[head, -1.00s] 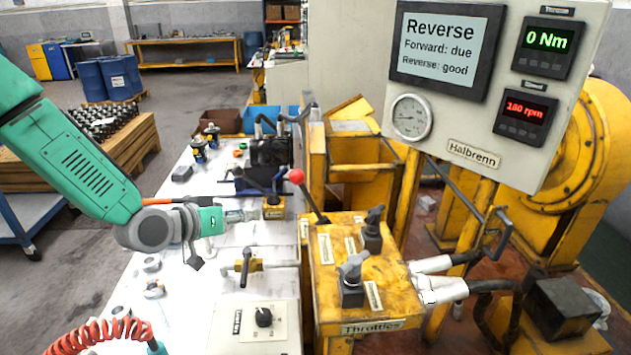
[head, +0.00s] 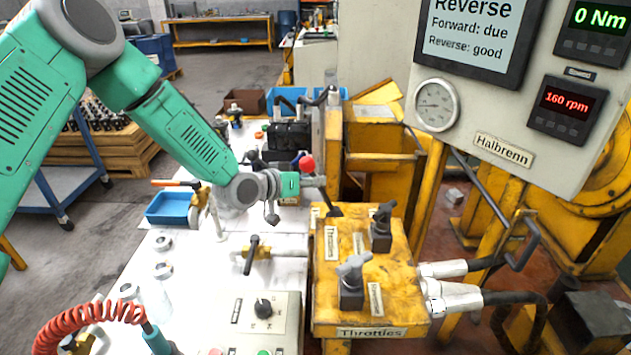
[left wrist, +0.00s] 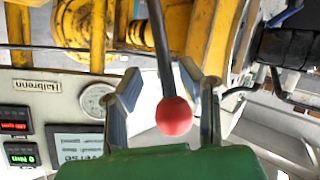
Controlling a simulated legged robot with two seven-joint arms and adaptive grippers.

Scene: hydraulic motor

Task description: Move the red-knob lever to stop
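The red-knob lever (head: 306,163) rises from the far left of the yellow throttle box (head: 330,318), tilted with its knob to the upper left. My left gripper (head: 312,181) is at the lever, just below the knob in the head view. In the left wrist view, the red knob (left wrist: 174,116) sits between the two spread fingers of the left gripper (left wrist: 166,100), with gaps on both sides. The dark lever rod (left wrist: 159,45) runs up from it. The small labels by the lever are not readable. My right gripper is not in view.
A panel display (head: 478,35) reads Reverse, with "Forward: due" and "Reverse: good". The red readout (head: 566,101) shows 160 rpm, the green one (head: 599,18) 0 Nm. A blue tray (head: 170,208) lies left.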

